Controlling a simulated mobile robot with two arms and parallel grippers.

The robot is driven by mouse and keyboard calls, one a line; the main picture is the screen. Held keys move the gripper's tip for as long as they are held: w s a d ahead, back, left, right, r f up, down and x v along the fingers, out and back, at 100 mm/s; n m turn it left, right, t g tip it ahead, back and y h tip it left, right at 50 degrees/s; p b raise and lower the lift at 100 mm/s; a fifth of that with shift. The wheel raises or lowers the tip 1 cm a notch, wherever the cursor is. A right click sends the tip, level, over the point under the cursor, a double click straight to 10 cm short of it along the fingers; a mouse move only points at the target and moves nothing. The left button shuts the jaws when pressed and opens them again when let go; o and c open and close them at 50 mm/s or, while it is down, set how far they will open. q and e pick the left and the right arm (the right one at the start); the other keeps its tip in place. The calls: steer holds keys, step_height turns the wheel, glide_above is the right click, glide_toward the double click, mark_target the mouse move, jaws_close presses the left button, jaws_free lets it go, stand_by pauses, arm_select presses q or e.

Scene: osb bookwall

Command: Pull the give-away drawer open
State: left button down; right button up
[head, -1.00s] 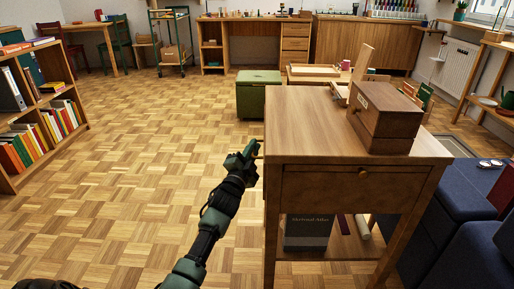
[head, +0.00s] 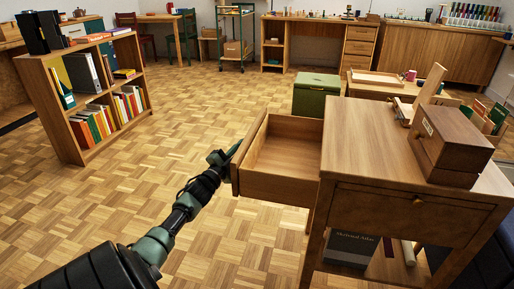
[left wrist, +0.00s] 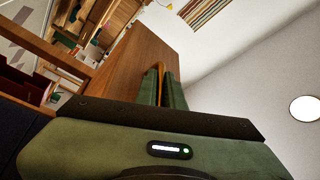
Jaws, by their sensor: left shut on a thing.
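The wooden side table (head: 375,130) stands at the right in the head view. A drawer (head: 285,188) sticks out from its left side, well open, and the part of its inside that I see is empty. My left gripper (head: 233,152) is at the outer face of this drawer, shut on its knob. The knob itself is mostly hidden by the fingers in the head view. My right gripper is not in view.
A wooden box (head: 452,145) stands on the table top. A second, closed front with a knob (head: 418,201) faces me. A bookcase (head: 85,110) stands left and a green box (head: 315,95) behind. The parquet floor between is clear.

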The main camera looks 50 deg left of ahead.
arm_select(q)
steer(key=shift+s+a+f, duration=0.1)
steer(key=shift+s+a, duration=0.3)
steer(key=shift+a, duration=0.2)
steer(key=c, duration=1.8)
jaws_free()
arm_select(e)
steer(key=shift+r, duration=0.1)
